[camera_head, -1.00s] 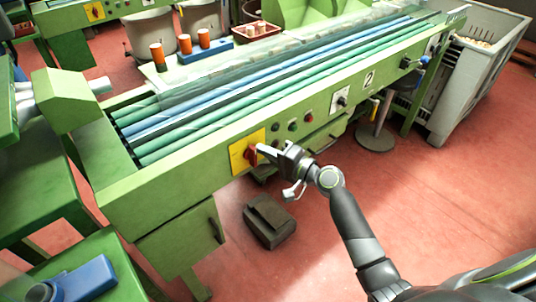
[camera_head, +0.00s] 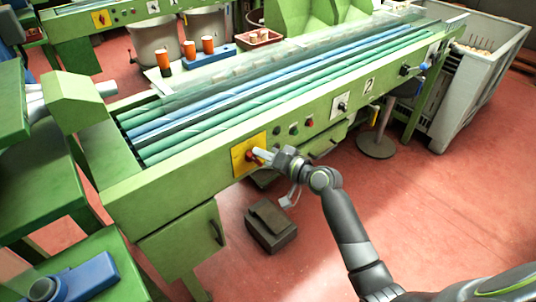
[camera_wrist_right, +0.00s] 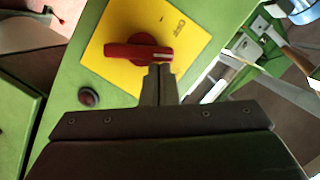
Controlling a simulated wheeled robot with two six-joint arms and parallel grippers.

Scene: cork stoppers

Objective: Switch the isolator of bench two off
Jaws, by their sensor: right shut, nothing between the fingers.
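The isolator is a red rotary handle (camera_head: 252,157) on a yellow plate (camera_head: 239,163), on the front of the green bench marked 2. In the right wrist view the red handle (camera_wrist_right: 130,52) lies roughly across the picture on its yellow plate (camera_wrist_right: 118,20), with a pale mark near its right end. My right gripper (camera_head: 262,154) is shut and empty at the handle. In the wrist view its fingertips (camera_wrist_right: 160,70) are at the handle's right end; whether they touch cannot be told. My left gripper is out of view.
Several buttons (camera_head: 294,130) and a black switch on a white plate (camera_head: 341,106) sit farther right on the front panel. A dark pedal box (camera_head: 270,224) is on the floor below.

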